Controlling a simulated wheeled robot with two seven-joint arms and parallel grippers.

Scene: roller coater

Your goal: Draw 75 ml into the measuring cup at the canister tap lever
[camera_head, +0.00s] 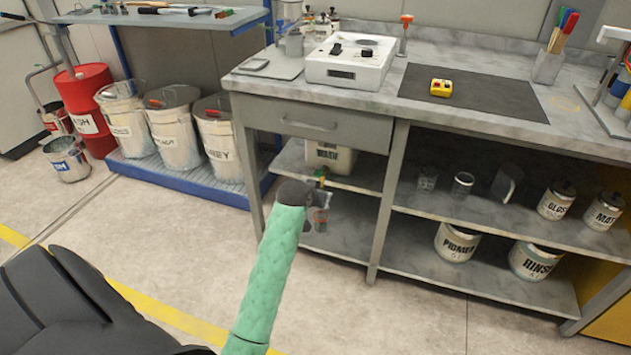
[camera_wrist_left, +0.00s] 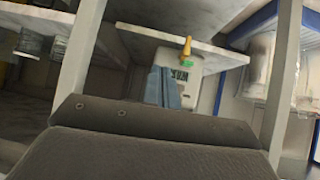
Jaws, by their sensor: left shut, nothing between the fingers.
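The white canister (camera_head: 330,158) stands on the upper shelf under the bench, and its label is partly hidden. Its yellow and green tap (camera_head: 321,179) sticks out at the front. In the left wrist view the canister (camera_wrist_left: 173,60) and its yellow tap lever (camera_wrist_left: 187,46) show just beyond my fingers. My left gripper (camera_head: 318,222) is just below and in front of the tap; its closed blue-grey fingers (camera_wrist_left: 163,88) are empty. My right gripper is out of view.
Clear vessels (camera_head: 462,184) and labelled cans (camera_head: 556,201) stand on the right shelf. A grey bench leg (camera_head: 388,205) rises right of my gripper. Several buckets (camera_head: 172,130) stand at left. The floor in front is clear.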

